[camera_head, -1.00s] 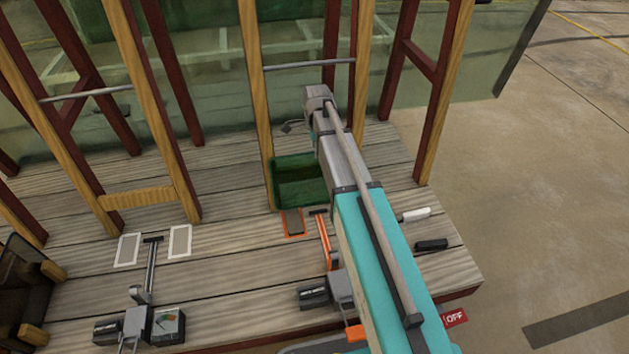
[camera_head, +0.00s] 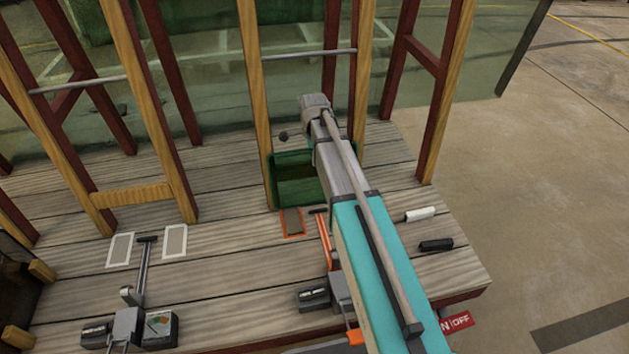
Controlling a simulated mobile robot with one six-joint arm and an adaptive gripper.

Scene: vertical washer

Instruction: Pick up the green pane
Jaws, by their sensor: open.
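Only a small dark tip of my gripper (camera_head: 283,136) shows, left of the wrist and just above the pane's top edge in the picture. It looks apart from the pane. The rest of the gripper is hidden behind the wrist. The gripper is open, and nothing is seen held.
Yellow wooden posts (camera_head: 256,100) and dark red posts (camera_head: 400,60) rise around the pane, with a grey bar (camera_head: 308,54) across above it. An orange lever (camera_head: 325,238) and a grey lever (camera_head: 143,268) stand in front. Large translucent green panels (camera_head: 200,80) lie behind.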

